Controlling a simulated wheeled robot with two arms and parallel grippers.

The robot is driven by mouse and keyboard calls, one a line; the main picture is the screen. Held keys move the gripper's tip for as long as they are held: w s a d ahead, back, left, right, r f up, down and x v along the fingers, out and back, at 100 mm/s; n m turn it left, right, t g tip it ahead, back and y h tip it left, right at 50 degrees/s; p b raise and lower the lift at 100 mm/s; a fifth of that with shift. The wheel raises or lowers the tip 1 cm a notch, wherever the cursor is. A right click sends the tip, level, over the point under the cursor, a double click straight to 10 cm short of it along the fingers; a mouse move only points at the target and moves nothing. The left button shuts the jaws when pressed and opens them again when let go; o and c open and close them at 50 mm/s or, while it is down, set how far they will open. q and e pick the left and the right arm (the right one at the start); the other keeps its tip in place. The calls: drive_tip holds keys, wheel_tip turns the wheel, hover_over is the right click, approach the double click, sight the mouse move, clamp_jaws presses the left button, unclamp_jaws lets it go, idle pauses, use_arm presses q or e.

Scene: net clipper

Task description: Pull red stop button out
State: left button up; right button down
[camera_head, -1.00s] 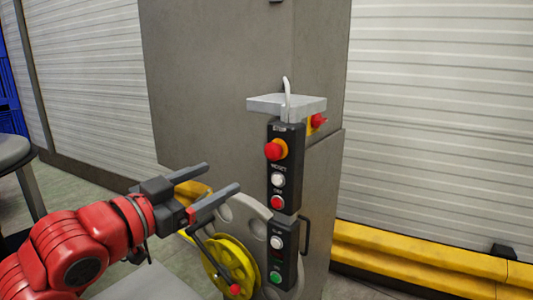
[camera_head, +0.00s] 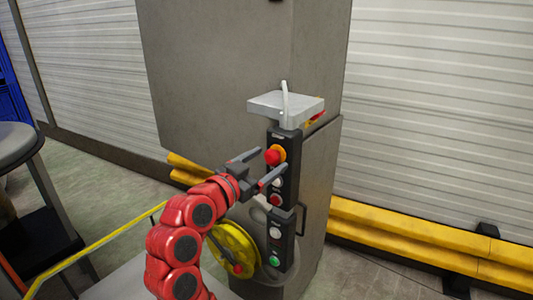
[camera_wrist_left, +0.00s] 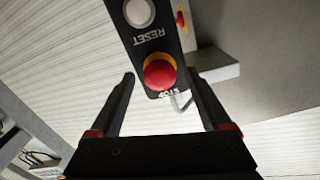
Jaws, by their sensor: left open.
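The red stop button (camera_head: 272,157) is a round red knob on a yellow-orange base near the top of a black control box (camera_head: 293,160). My right gripper is not in view.
Below the stop button are a white reset button (camera_head: 277,182), a red button (camera_head: 275,200) and a lower box with a green button (camera_head: 275,261). A grey shelf (camera_head: 286,104) juts out above. A yellow wheel (camera_head: 233,247) sits at lower left, and a stool (camera_head: 17,135) stands at far left.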

use_arm(q)
drive_tip(key=shift+w+d, duration=0.15)
drive_tip(key=shift+d, duration=0.05)
clamp_jaws()
idle(0.4)
